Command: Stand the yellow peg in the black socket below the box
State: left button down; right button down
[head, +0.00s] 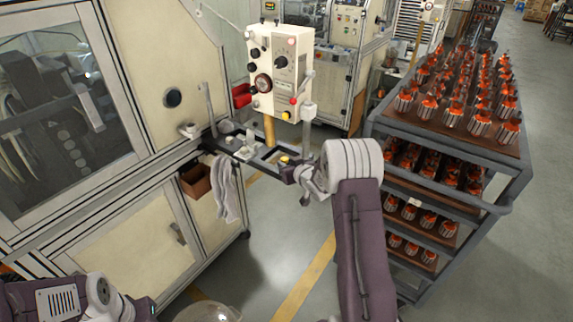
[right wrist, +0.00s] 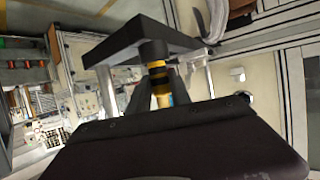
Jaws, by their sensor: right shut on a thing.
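The yellow peg (head: 285,159) is at my right gripper (head: 291,171). In the right wrist view my right gripper (right wrist: 161,92) is shut on the peg (right wrist: 163,99), which has dark bands. The peg's far end meets the dark round black socket (right wrist: 153,51) on a flat black bracket (right wrist: 118,42). The peg looks in line with the socket; how deep it sits is hidden. The box (head: 280,72), pale with knobs and buttons, stands above the bracket in the head view. My left arm shows at the lower left, but its fingertips are out of view.
A grey cart (head: 376,128) with several shelves of orange-and-metal armatures stands close right of my right arm. The pale machine cabinet (head: 120,235) is on the left, with a grey cloth (head: 227,188) and brown bin (head: 196,180) on its front. Open floor lies between them.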

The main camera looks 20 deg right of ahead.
jog(key=shift+f, duration=0.3)
jog(key=c, duration=1.1)
grip_release()
jog(key=shift+s+r+b, duration=0.2)
jog(key=shift+s+b, duration=0.1)
jog(key=shift+s, duration=0.1)
jog(key=b+v, duration=0.1)
jog(key=v, duration=0.7)
